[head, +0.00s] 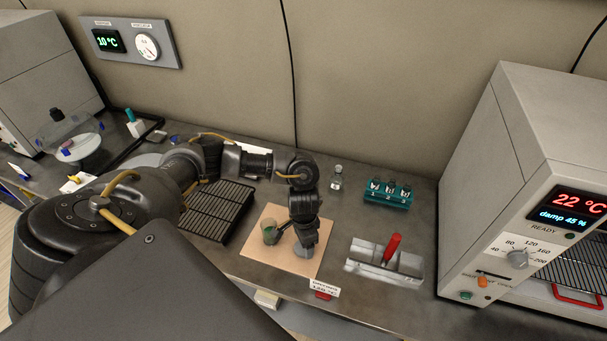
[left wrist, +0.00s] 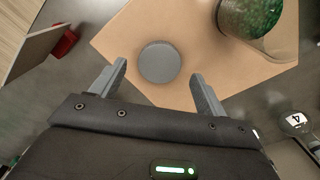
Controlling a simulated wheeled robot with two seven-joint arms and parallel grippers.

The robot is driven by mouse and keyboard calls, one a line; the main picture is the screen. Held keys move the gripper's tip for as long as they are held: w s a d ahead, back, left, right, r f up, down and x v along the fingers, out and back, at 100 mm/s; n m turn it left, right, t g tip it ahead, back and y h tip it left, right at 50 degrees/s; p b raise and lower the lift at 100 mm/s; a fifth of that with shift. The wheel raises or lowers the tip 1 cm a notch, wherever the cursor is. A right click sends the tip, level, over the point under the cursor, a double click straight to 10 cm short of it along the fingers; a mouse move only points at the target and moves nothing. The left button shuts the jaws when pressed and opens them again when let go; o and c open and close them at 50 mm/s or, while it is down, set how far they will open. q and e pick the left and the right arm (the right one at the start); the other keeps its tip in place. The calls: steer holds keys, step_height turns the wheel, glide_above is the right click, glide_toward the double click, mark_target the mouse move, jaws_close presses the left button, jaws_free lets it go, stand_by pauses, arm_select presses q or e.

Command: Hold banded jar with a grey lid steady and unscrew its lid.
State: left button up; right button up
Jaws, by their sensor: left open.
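The jar (head: 269,232) with green contents stands on a pale wooden board (head: 257,260), left of my left gripper. In the left wrist view the jar (left wrist: 248,18) is at the upper right, partly cut off by the frame edge; no lid shows on it. A round grey lid (left wrist: 160,62) appears apart from the jar, over the board, seen from above. My left gripper (head: 303,253) points down over the board. Its fingers (left wrist: 158,69) are open on either side of the lid, with gaps. I cannot tell its exact height. My right gripper is not in view.
A black rack (head: 217,210) lies left of the board. A metal block with a red handle (head: 385,262) stands right of it. Behind are a small flask (head: 336,178) and a teal vial holder (head: 388,193). An oven (head: 520,190) bounds the right side.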

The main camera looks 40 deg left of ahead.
arm_select(q)
step_height(320, 180, up, 9)
steer(key=p, duration=0.1)
steer(key=shift+r+p, duration=0.15)
steer(key=shift+p, duration=0.2)
